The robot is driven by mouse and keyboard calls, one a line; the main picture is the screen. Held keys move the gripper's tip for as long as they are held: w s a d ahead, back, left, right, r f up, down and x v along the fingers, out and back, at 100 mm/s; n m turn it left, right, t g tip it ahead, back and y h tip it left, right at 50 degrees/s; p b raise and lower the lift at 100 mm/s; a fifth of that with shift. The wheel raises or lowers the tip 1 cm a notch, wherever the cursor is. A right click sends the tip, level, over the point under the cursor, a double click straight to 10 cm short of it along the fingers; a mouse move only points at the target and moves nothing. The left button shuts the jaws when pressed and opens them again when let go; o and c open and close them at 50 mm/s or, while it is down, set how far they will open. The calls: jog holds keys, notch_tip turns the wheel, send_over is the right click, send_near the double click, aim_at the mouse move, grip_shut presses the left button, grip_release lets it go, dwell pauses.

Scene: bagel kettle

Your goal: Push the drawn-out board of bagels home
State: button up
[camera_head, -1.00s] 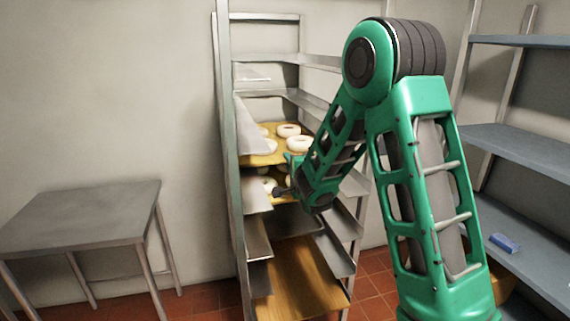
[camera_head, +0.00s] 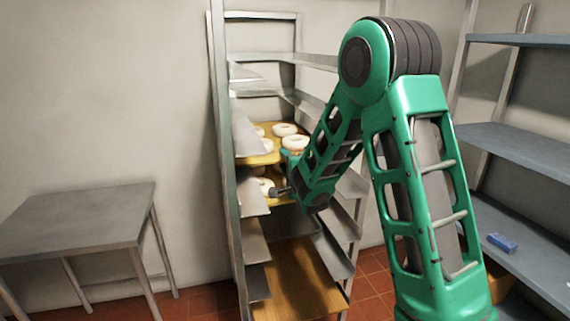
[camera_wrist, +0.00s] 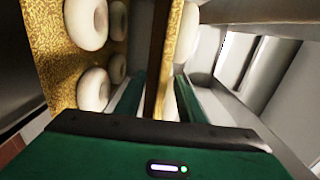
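A steel rack holds an upper wooden board (camera_head: 256,160) with several pale bagels and a lower board (camera_head: 282,201) with bagels just beneath. My gripper reaches in at the rack front by these boards; in the head view my arm hides the boards' right part and the fingertips. In the wrist view a speckled yellow board (camera_wrist: 55,50) with bagels (camera_wrist: 92,89) lies left of my gripper (camera_wrist: 160,97). Its two green fingers stand apart, with a brown board edge (camera_wrist: 156,75) showing between them. I cannot tell whether they touch it.
A bare board (camera_head: 290,285) lies low in the rack (camera_head: 224,120), among sloping metal runners. A steel table (camera_head: 80,222) stands at left. Shelves (camera_head: 520,150) at right carry a blue block (camera_head: 502,243). The tiled floor between table and rack looks clear.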

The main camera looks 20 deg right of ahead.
jog(key=s, duration=0.7)
jog(key=shift+a, duration=0.3)
dwell(0.3)
jog(key=shift+r, duration=0.1)
